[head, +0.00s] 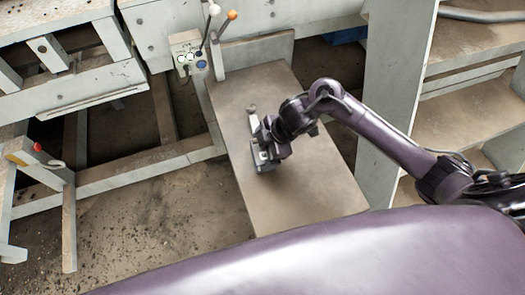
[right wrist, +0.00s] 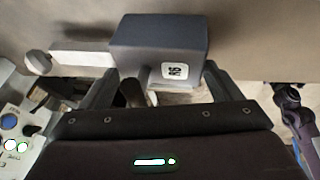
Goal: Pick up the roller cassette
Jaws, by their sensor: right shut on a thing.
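The roller cassette shows in the right wrist view as a dark grey block (right wrist: 160,42) with a small white label, and a pale bar with a rounded end knob stretches to its left. In the head view the cassette (head: 264,160) is at the left part of the brown tabletop (head: 315,190), partly hidden by my gripper. My right gripper (head: 266,140) comes in from the right and is shut on the cassette. In the right wrist view its two fingers (right wrist: 155,82) reach the block's near side; the exact contact is hard to see. My left gripper is not in view.
A control box (head: 188,58) with lit buttons and levers with white and orange knobs stand behind the table's far left corner. Pale machine frames (head: 60,50) rise at left, shelving (head: 470,100) at right. The tabletop's near part is clear.

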